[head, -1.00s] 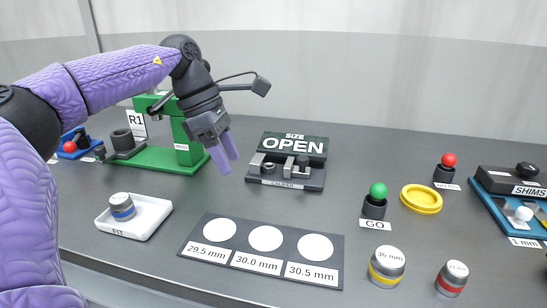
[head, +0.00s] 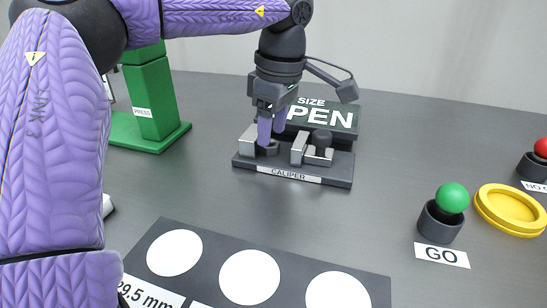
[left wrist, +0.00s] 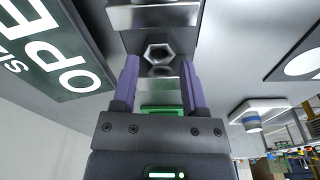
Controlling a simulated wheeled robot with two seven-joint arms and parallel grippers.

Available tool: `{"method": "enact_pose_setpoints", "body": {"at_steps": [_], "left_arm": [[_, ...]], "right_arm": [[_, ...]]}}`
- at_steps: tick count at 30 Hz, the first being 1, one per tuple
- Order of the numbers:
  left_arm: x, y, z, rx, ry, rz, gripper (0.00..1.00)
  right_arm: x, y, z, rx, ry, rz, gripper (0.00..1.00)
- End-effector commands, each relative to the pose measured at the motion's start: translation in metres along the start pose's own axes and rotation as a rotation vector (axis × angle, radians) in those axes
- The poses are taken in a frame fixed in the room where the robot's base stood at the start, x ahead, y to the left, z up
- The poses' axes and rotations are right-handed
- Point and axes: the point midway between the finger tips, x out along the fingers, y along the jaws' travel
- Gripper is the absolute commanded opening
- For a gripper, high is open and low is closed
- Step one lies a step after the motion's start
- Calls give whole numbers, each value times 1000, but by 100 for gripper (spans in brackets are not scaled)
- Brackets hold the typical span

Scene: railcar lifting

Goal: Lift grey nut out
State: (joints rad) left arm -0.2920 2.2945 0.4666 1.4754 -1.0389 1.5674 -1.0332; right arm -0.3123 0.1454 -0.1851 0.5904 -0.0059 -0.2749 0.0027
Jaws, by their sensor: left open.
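The grey nut (left wrist: 149,53) is a hexagon with a hole, lying on the caliper bed in the left wrist view, between metal jaw blocks. In the head view the nut (head: 271,148) is partly hidden by my fingers. The dark caliper (head: 338,172) stands before the green SIZE sign (head: 343,118), which reads OPEN, its first letter hidden. My left gripper (head: 271,137) is open and points down over the nut. Its fingertips (left wrist: 159,62) lie to either side of the nut in the wrist picture; contact cannot be told. My right gripper is not in view.
A green press (head: 154,115) stands left of the caliper. In front lies a dark plate (head: 208,265) with white discs. At right are the green GO button (head: 452,197), a yellow ring (head: 509,212) and a red button (head: 541,148). The table between them is clear.

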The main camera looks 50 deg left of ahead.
Motion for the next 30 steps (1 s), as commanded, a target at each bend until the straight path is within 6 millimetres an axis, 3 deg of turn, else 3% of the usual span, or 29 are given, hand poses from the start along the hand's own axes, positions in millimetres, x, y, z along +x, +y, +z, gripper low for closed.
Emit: {"method": "enact_pose_setpoints", "body": {"at_steps": [1,3,9,17,25,30], "left_arm": [[19,1,1,0,-1,-8,56],[26,0,1,1,0,-5,56],[22,0,0,0,-1,-1,54],[22,0,0,-1,-1,-1,0],[19,0,-1,-1,-1,0,0],[-26,-1,-6,-4,-1,7,0]], "right_arm": [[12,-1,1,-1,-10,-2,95],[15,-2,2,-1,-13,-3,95],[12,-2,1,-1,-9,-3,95],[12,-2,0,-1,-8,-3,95],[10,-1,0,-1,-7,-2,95],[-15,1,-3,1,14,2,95]]}}
